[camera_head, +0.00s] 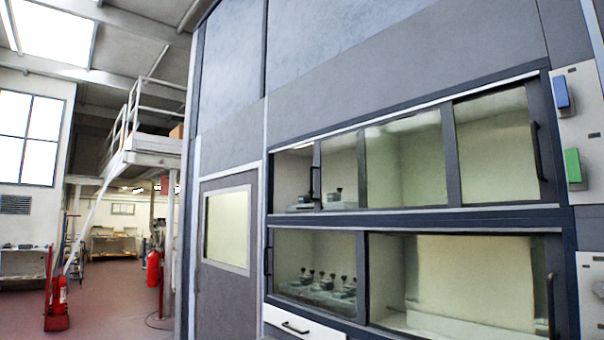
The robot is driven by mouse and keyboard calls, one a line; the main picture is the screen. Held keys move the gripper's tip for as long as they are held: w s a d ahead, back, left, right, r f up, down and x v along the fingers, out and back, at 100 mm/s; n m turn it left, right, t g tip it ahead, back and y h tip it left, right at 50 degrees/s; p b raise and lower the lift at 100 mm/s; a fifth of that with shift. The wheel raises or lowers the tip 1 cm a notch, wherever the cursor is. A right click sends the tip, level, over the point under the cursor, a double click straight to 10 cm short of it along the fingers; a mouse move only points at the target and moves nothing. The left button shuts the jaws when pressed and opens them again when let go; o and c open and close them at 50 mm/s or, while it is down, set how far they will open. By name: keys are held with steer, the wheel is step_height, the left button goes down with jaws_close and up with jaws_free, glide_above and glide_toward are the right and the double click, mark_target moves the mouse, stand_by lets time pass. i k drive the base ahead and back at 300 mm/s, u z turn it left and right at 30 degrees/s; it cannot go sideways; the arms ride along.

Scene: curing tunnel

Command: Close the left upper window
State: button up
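The left upper window (340,172) is a dark-framed glass pane in the upper row of the grey tunnel wall. A black vertical handle (315,182) is on its left edge. This edge stands apart from the left side of the frame. A narrow gap (292,175), seemingly without glass, shows between them, so the window looks partly open. Small dark-topped fixtures (306,196) show inside behind the gap and pane. Where the pane's right edge ends behind the neighbouring panes is hard to tell. My gripper is not in view.
The right upper window (497,148) has a handle (537,150) at its right. Lower windows (315,268) and a white drawer (300,324) lie below. Blue (561,93) and green (573,166) handles are at the far right. A grey door (225,285) and red extinguisher (154,268) are left.

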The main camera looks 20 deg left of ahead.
mark_target(447, 111)
steer(key=u, duration=0.15)
steer(key=k, duration=0.65)
steer(key=u, duration=0.65)
steer(key=i, duration=0.6)
steer(key=u, duration=0.75)
steer(key=i, duration=0.7)
steer(key=z, duration=0.65)
steer(key=i, duration=0.75)
steer(key=z, duration=0.8)
